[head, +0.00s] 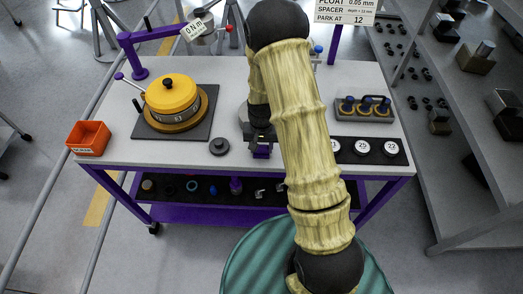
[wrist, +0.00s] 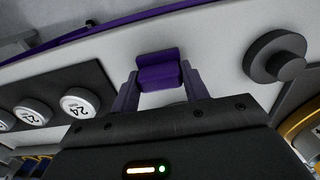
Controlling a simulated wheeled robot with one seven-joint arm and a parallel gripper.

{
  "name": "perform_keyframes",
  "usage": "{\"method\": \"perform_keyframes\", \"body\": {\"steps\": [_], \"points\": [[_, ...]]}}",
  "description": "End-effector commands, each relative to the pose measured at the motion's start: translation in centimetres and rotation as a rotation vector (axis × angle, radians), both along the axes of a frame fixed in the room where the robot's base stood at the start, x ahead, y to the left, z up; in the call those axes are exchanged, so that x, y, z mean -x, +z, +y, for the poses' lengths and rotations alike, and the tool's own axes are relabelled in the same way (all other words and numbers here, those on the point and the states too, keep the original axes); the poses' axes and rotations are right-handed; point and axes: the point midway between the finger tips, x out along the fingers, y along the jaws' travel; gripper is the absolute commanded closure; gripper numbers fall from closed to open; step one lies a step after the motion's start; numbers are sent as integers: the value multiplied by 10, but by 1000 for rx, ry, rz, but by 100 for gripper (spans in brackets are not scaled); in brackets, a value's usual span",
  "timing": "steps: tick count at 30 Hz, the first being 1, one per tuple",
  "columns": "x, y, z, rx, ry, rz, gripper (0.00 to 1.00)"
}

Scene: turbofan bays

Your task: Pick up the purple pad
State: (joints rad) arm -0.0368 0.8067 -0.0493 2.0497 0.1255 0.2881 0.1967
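The purple pad (wrist: 158,72) is a small block with a stepped face. In the wrist view it sits between the tips of my two fingers (wrist: 162,84), with no clear gap on either side. My gripper appears shut on it. In the head view my gripper (head: 261,141) is low over the front middle of the workbench, and the purple pad (head: 262,153) shows just below it. My arm hides part of the bench behind. I cannot tell whether the pad touches the bench top.
On the purple-framed bench (head: 185,160), a dark knobbed disc (head: 219,146) is close left of my gripper. A yellow-topped round fixture (head: 174,96) and orange bin (head: 88,138) stand further left. White numbered discs (head: 390,147) and a grey knobbed block (head: 363,110) are right.

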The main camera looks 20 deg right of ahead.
Motion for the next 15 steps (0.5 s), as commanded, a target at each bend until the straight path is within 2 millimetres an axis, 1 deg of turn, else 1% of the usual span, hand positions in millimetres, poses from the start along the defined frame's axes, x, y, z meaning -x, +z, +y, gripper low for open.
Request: {"method": "perform_keyframes", "body": {"steps": [2, 10, 15], "points": [[0, 0, 0, 0, 0, 0, 78], [0, 1, 0, 0, 0, -1, 78], [-1, 12, 0, 0, 1, -3, 78]]}}
